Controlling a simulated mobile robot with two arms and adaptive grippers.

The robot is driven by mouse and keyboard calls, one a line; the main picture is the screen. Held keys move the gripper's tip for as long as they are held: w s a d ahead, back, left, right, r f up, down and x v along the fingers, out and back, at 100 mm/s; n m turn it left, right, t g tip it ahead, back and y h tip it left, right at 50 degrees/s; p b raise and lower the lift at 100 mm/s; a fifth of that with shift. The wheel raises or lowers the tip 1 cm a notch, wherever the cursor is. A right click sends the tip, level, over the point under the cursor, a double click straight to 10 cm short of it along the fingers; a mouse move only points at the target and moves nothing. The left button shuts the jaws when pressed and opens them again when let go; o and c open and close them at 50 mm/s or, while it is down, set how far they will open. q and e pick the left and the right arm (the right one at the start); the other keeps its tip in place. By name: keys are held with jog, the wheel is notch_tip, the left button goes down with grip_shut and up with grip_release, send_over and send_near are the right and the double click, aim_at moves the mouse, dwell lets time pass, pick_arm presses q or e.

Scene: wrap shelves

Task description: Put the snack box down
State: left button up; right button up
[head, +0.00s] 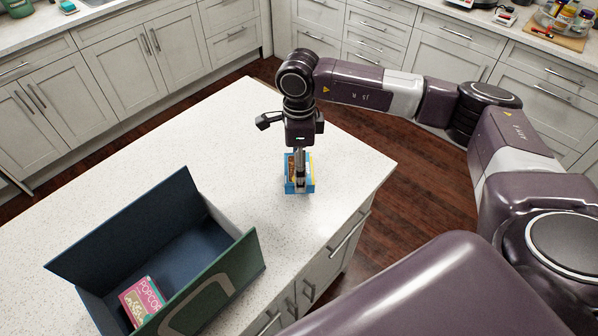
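A small blue and yellow snack box (308,181) is at the counter top, near the middle of the head view. My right gripper (299,178) comes down over it from above. One finger lies across its near face and the gripper looks shut on it. The far finger is hidden. The box looks upright, at or very near the counter surface; I cannot tell whether it touches. My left gripper is not in view.
A large open dark blue and green box (115,238) stands on the white island counter (200,140) at the lower left. A pink popcorn box (141,299) lies inside it. The counter around the snack box is clear; its right edge (362,205) is close.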

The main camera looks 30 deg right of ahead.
notch_tip(320, 180, down, 4)
jog(key=shift+r+p, duration=0.25)
jog(key=shift+p, duration=0.25)
jog(key=shift+f, duration=0.1)
jog(key=shift+f, duration=0.1)
jog(key=shift+f+b, duration=0.15)
jog(key=shift+b, duration=0.2)
jog(key=o, duration=1.2)
jog(key=shift+r, duration=0.25)
